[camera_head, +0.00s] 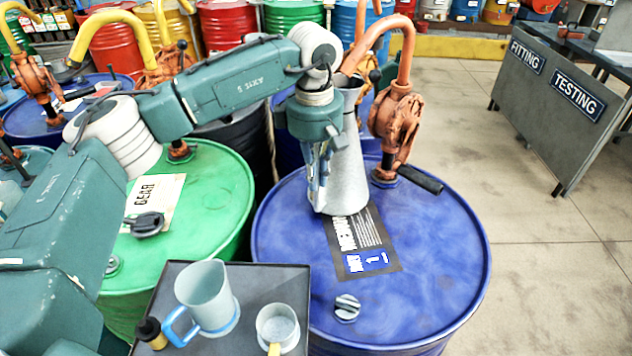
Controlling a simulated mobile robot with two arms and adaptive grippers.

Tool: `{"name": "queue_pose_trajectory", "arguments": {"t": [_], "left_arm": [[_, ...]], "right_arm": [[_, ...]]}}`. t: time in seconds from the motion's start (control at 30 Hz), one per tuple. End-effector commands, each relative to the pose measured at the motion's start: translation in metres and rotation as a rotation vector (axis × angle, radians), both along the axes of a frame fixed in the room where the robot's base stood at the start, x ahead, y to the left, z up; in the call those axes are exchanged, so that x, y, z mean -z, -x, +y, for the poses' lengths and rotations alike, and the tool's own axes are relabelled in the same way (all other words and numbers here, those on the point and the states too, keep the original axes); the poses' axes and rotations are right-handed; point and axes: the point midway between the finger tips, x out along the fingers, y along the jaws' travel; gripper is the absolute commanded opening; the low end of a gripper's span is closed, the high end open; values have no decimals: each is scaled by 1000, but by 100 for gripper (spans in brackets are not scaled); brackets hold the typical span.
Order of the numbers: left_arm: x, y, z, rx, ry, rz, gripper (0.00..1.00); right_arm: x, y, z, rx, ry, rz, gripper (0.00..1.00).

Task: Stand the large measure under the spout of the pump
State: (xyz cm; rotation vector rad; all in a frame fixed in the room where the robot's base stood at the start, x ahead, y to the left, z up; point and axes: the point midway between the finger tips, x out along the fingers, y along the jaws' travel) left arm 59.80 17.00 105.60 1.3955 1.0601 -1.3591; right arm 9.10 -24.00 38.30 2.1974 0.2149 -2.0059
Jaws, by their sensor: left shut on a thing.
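The large measure (346,175) is a tall grey metal cone with a wide base. It is upright over the blue drum's lid, at the label. My left gripper (320,185) points down and is shut on its left side. I cannot tell whether the base touches the lid. The pump (395,118) is rusty orange and stands on the blue drum (440,255), just right of the measure. Its curved spout (378,32) arches left toward the measure's top; the spout's end is partly hidden by my arm. My right gripper is not in view.
A dark tray (180,283) in front holds a jug with a blue handle (207,298), a small metal cup (277,328) and a black-capped bottle (150,332). A green drum (215,185) stands left. A cap (347,307) lies on the blue lid. Open floor is right.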

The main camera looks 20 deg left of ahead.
Motion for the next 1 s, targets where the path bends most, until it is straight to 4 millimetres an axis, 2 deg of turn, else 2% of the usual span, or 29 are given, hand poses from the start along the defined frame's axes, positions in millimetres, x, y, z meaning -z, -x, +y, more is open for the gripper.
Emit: {"name": "queue_pose_trajectory", "arguments": {"t": [0.23,0.53,0.6,0.67,1.0], "left_arm": [[26,0,0,1,2,-1,0],[30,-1,0,1,3,-4,0],[32,1,0,1,1,1,19],[32,1,0,1,1,1,28],[28,0,0,1,1,-1,28]], "right_arm": [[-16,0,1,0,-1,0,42],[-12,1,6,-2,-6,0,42],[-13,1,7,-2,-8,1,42],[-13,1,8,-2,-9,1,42],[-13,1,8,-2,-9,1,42]]}}
